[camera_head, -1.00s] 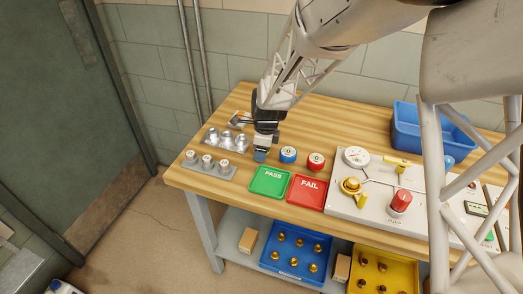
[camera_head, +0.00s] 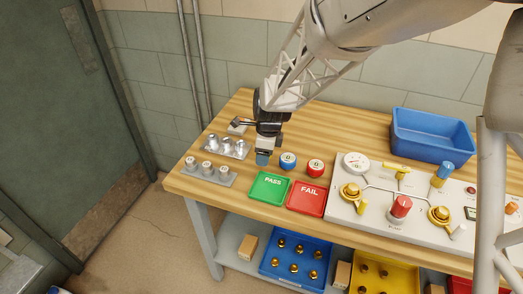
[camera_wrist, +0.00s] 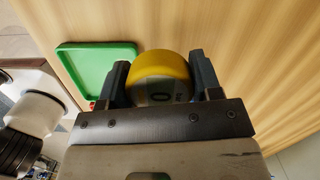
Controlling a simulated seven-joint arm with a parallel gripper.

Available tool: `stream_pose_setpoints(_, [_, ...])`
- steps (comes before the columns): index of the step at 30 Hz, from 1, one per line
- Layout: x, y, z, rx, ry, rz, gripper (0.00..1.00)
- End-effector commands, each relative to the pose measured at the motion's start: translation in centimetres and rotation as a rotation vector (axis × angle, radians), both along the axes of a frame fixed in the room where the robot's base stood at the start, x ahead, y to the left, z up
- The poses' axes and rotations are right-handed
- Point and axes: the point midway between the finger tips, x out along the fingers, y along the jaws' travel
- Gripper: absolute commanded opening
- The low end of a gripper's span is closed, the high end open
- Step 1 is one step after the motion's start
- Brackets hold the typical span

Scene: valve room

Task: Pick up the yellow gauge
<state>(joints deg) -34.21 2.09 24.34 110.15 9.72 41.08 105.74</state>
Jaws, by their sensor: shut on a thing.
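The yellow gauge (camera_wrist: 162,68) shows in the wrist view as a round body with a yellow rim and a pale dial, between my two dark fingers. My gripper (camera_wrist: 160,80) is shut on it. In the head view my gripper (camera_head: 262,158) points down over the table's left part, left of the blue gauge (camera_head: 288,161) and the red gauge (camera_head: 315,168). The yellow gauge is hidden there by my gripper. I cannot tell whether it is clear of the wood.
The green PASS tray (camera_head: 268,196) and red FAIL tray (camera_head: 306,210) lie close in front. Metal holders (camera_head: 207,174) with fittings stand left. The valve panel (camera_head: 375,222) and an empty blue bin (camera_head: 432,150) are at right. The wood behind the gauges is bare.

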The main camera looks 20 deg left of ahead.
Motion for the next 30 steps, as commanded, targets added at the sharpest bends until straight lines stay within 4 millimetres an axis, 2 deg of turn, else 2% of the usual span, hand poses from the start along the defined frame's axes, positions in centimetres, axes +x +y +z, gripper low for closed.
stream_pose_setpoints(18, [-8.0,-5.6,1.0,0.000,-0.001,0.000,0.29])
stream_pose_setpoints(30, [-10.5,-7.3,1.2,0.000,0.000,0.000,0.29])
